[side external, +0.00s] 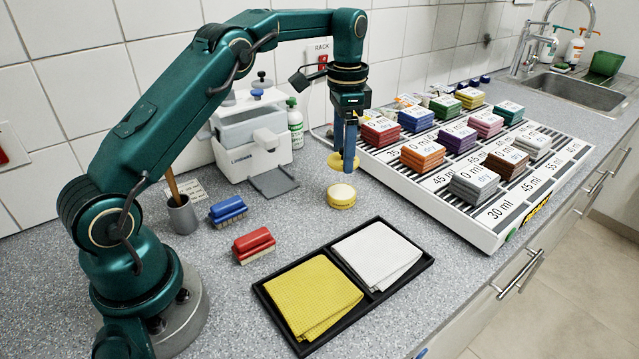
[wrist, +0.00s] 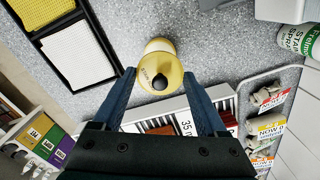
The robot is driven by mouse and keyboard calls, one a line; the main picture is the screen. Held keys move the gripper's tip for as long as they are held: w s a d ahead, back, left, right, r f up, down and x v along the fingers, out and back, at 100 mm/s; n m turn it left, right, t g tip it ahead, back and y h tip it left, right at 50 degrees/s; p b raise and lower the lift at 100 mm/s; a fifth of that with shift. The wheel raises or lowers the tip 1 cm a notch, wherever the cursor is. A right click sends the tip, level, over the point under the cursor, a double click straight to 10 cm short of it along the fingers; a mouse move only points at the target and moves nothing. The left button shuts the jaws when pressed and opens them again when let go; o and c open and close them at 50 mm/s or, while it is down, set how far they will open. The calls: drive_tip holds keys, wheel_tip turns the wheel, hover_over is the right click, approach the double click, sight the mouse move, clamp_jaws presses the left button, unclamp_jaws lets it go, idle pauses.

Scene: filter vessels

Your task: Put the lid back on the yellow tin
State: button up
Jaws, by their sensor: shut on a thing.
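The yellow lid (side external: 334,160) is a flat disc held level between the blue fingers of my gripper (side external: 347,166). In the wrist view the lid (wrist: 150,71) shows its black knob (wrist: 160,82), with a fingertip of my gripper (wrist: 158,75) on each side. The yellow tin (side external: 341,199) stands upright on the counter below the lid, with a gap between them in the side view. The tin's pale top (wrist: 158,46) shows partly past the lid in the wrist view; the lid hides the rest.
A black tray (side external: 375,297) with a yellow and a white cloth lies in front of the tin. A white rack (side external: 480,232) with coloured blocks stands to the right. A white vessel (side external: 250,140) is behind left. Red (side external: 254,246) and blue (side external: 228,211) brushes lie left.

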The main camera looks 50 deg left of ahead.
sight(341, 192)
drive_tip(key=shift+f, duration=3.15)
drive_tip(key=shift+f, duration=0.15)
drive_tip(key=o, duration=1.2)
drive_tip(key=shift+o, duration=0.2)
drive_tip(key=shift+r, duration=3.5)
